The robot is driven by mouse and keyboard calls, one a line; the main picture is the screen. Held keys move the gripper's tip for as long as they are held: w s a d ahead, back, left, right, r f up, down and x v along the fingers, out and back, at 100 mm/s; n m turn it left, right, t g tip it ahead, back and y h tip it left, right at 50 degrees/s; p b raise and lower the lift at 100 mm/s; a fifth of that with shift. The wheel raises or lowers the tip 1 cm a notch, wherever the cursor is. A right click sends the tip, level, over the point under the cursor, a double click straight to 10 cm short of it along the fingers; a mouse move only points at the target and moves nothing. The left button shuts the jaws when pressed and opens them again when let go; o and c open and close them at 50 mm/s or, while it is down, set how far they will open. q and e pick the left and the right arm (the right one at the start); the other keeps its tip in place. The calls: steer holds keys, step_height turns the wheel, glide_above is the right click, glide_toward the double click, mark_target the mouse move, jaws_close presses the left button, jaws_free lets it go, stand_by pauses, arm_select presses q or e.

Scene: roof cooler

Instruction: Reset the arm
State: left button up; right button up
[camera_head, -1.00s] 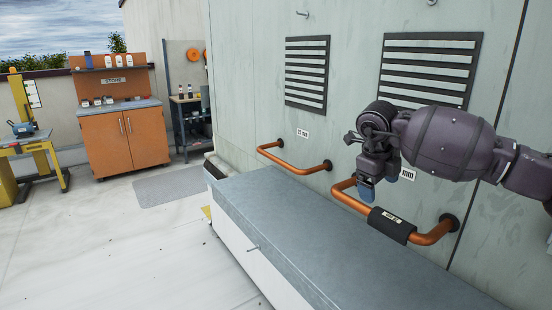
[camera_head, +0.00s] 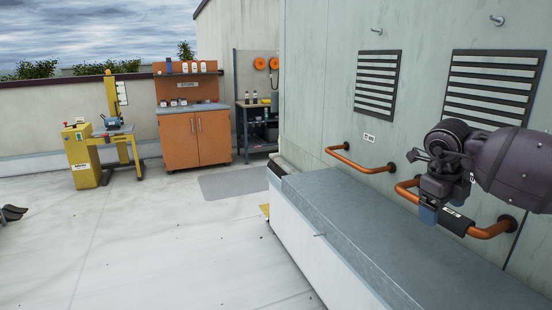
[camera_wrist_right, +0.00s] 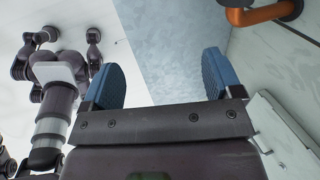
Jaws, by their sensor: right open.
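My right arm comes in from the right edge of the head view, a dark purple-grey arm. My right gripper (camera_head: 443,203) has blue finger pads and hangs in front of the right copper pipe handle (camera_head: 490,231), covering part of it and part of its black sleeve (camera_head: 455,221). I cannot tell from the head view whether it touches the pipe. In the right wrist view the blue fingers (camera_wrist_right: 160,80) stand wide apart, with nothing between them. My left gripper is not recognisable in the head view.
A long grey-topped bench (camera_head: 345,215) runs along the wall below the pipes. A second copper pipe (camera_head: 358,163) is farther left. An orange cabinet (camera_head: 196,140) and a yellow machine (camera_head: 83,157) stand at the back. The pale roof floor (camera_head: 170,245) at left is mostly clear.

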steer(key=a+r+m+t+y, duration=0.2)
steer(key=a+r+t+y, duration=0.15)
steer(key=a+y, duration=0.8)
steer(key=a+r+m+t+y, duration=0.15)
steer(key=a+r+y, duration=0.25)
steer(key=a+y, duration=0.8)
steer(key=s+d+f+m+t+h, duration=0.25)
steer(key=f+m+t+h, duration=0.2)
steer(key=f+m, duration=0.4)
steer(key=s+d+f+m+t+h, duration=0.1)
steer(key=d+f+m+t+h, duration=0.2)
steer(key=f+m+h, duration=0.55)
steer(key=s+d+f+m+t+h, duration=0.2)
steer(key=f+m+t+h, duration=0.1)
steer(key=f+m, duration=0.55)
steer(key=s+d+f+m+g+h, duration=0.1)
steer(key=s+d+f+m+g, duration=0.1)
steer(key=s+f, duration=0.5)
steer(key=s+d+f+m+g+h, duration=0.1)
steer(key=s+f+m, duration=0.4)
steer(key=s, duration=0.5)
steer(key=s+d+f+m+g+h, duration=0.2)
steer(key=s+d+f+m+h, duration=0.1)
steer(key=s+f, duration=0.6)
steer(key=shift+s+d+m+g, duration=0.15)
steer(key=shift+d+m+g, duration=0.25)
steer(key=shift+d, duration=0.35)
